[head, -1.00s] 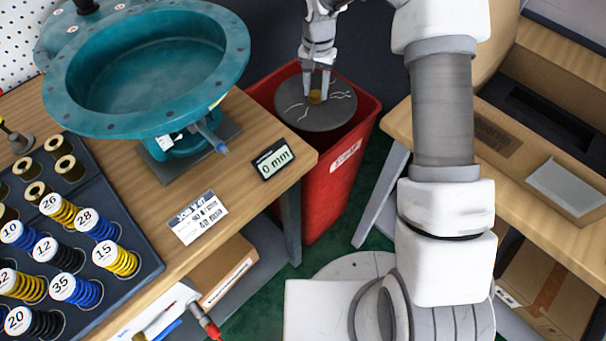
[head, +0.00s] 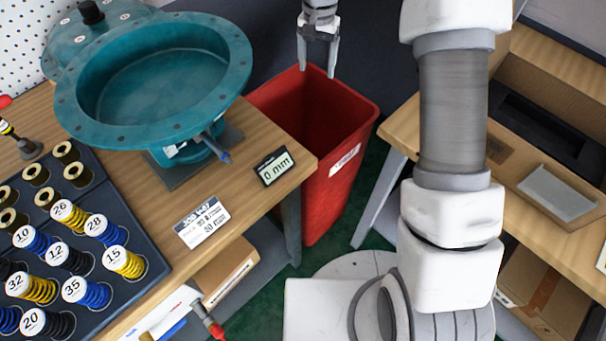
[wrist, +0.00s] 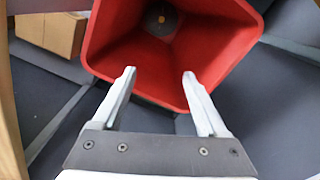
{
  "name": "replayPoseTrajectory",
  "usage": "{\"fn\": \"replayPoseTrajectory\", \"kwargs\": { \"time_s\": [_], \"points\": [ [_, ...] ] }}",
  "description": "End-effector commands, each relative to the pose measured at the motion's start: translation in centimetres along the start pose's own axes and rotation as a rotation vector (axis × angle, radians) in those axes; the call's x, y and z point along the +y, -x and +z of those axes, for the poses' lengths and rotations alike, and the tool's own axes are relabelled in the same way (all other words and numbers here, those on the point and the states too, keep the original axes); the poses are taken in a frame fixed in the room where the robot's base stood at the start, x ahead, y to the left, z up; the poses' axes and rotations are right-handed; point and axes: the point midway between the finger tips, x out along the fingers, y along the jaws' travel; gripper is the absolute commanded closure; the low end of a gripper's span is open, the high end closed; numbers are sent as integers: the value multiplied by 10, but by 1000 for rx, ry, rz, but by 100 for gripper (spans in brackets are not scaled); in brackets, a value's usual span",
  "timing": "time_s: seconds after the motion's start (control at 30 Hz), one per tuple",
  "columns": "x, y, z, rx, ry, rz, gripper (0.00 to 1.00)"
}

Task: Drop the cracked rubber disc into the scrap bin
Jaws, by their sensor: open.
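The red scrap bin (head: 345,120) stands on the floor between the two benches, its top open. In the wrist view the bin (wrist: 240,50) shows from above. The cracked rubber disc (wrist: 160,20) appears as a dark round shape with a small orange centre, deep at the bottom of the bin; its cracks are too small to make out there. In the head view the bin's near wall hides the disc. My gripper (head: 317,68) is open and empty above the bin's back edge; it also shows in the wrist view (wrist: 158,78), fingers apart.
A teal valve housing (head: 150,80) stands on the left bench beside a display reading 0 mm (head: 274,167) and a job card (head: 202,222). A tray (head: 130,215) holds numbered springs. The right bench (head: 404,125) bears a cardboard box (head: 560,80).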

Motion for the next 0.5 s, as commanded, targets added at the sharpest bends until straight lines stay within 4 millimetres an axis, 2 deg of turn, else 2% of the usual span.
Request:
{"fn": "replayPoseTrajectory", "kwargs": {
  "time_s": [0.03,0.2,0.33,0.5],
  "points": [
    [0,17,0,3,0,-1,25],
    [0,50,0,2,0,-1,25],
    [-1,66,0,1,0,-1,25],
    [0,74,0,0,1,0,25]
  ]
}}
